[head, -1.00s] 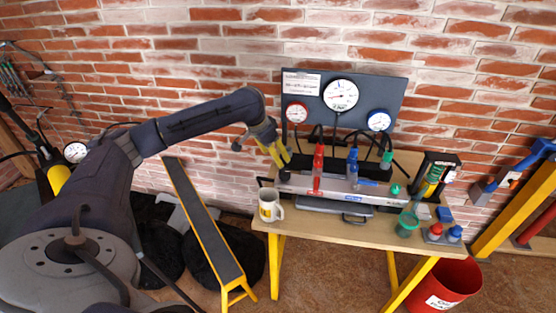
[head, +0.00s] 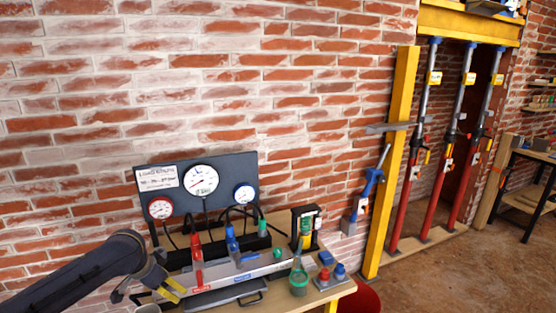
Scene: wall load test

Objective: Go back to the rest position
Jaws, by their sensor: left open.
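My left gripper (head: 165,289) is at the lower left of the head view, its arm coming in from the left. It has yellow fingers that are apart, and nothing shows between them. It is beside the left end of the grey manifold bar with a red-handled valve (head: 196,258) and a blue-handled valve (head: 232,244). I cannot tell whether it touches the bar. My right gripper is not in view.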

